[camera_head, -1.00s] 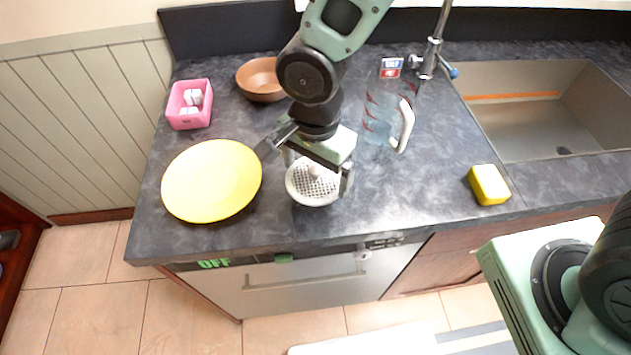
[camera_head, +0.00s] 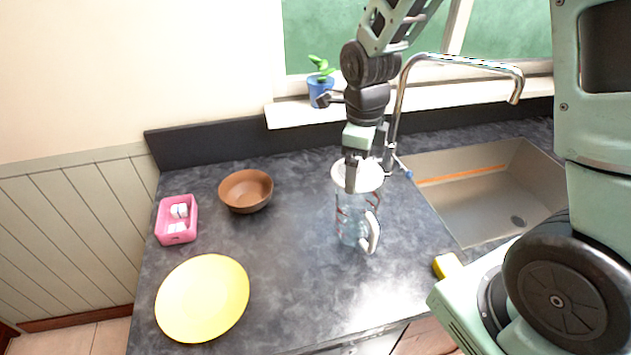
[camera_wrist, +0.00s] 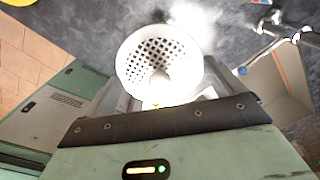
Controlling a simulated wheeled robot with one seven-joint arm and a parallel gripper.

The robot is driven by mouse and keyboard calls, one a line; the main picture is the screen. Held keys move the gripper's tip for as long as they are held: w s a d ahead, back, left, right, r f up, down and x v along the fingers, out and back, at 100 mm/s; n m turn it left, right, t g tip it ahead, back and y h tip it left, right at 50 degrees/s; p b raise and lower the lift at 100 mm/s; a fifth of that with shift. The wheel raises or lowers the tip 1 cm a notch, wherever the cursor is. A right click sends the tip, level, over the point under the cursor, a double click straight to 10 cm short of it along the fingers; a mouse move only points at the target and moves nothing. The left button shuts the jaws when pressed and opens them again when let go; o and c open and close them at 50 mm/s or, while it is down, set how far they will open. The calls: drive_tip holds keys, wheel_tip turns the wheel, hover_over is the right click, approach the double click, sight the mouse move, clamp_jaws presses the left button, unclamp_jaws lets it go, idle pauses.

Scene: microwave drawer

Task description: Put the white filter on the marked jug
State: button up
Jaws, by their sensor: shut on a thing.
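The white filter (camera_wrist: 175,52) is a round perforated disc with a central knob; my gripper (camera_head: 353,172) is shut on it. In the head view the filter (camera_head: 369,178) appears over the top of the clear jug (camera_head: 346,220), which has red marks and a white handle. From this angle I cannot tell whether the filter touches the jug's rim or hovers above it. My gripper hides part of the filter. In the wrist view the filter covers the area beneath it, and I cannot make out the jug there.
The sink (camera_head: 480,190) and its tall curved tap (camera_head: 400,100) are close behind and right of the jug. A brown bowl (camera_head: 246,191), a pink box (camera_head: 177,220) and a yellow plate (camera_head: 203,298) stand to the left. A yellow sponge (camera_head: 447,265) lies right. The counter's middle is clear.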

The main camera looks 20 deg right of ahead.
sight(361, 179)
drive_tip(key=shift+w+d+r+m, duration=0.2)
drive_tip(key=shift+d+r+m, duration=0.2)
drive_tip(key=shift+d+m, duration=0.25)
drive_tip(key=shift+f+b, duration=1.65)
drive_tip(key=shift+f, duration=1.25)
drive_tip(key=shift+f+p, duration=0.5)
idle(0.5)
drive_tip(key=o, duration=0.6)
